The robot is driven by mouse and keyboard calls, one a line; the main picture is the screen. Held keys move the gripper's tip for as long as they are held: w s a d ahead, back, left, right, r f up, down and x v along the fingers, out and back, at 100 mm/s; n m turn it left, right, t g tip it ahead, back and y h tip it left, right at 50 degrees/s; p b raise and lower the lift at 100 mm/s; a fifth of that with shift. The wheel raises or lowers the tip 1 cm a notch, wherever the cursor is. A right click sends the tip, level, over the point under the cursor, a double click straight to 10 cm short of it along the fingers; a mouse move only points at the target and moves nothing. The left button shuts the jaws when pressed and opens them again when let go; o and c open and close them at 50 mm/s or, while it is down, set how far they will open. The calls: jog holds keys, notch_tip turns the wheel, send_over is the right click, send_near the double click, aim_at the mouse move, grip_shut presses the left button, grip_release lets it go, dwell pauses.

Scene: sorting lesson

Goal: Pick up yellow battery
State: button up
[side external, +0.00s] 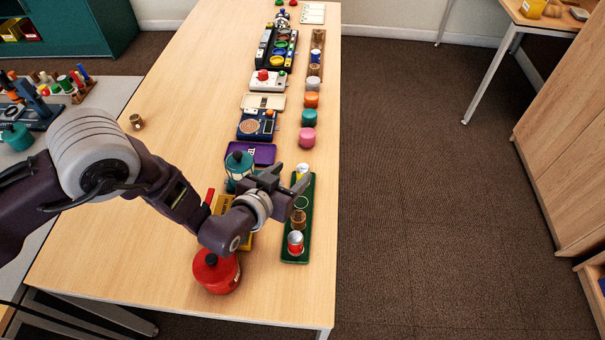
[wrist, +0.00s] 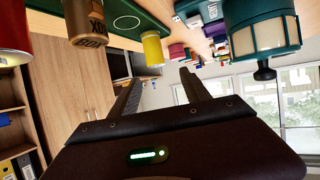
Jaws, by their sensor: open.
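The yellow battery (side external: 303,170) stands at the far end of a green tray (side external: 310,218), partly hidden by my gripper. In the wrist view the yellow battery (wrist: 152,48) shows beyond and slightly above the fingertips, beside an empty white ring outline on the tray. My gripper (side external: 290,180) is held over the tray's left side, fingers pointing toward the far end. In the wrist view my gripper (wrist: 160,82) is open, with nothing between its fingers. A brown-gold battery (side external: 298,219) and a red battery (side external: 295,243) stand nearer on the same tray.
A teal lantern (side external: 238,164) stands just left of my gripper and looms large at the wrist view's upper right (wrist: 260,30). A red pot (side external: 216,272) stands in front. Several colored jars and trays line the table behind. The table's left side is mostly clear.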

aim_at(300, 175)
jog(key=shift+s+d+f, duration=0.15)
jog(key=shift+s+f, duration=0.3)
jog(key=shift+f, duration=0.4)
jog(key=shift+w+d+f, duration=0.1)
jog(key=shift+f, duration=0.15)
jog(key=x, duration=0.6)
jog(key=shift+w, duration=0.35)
grip_shut()
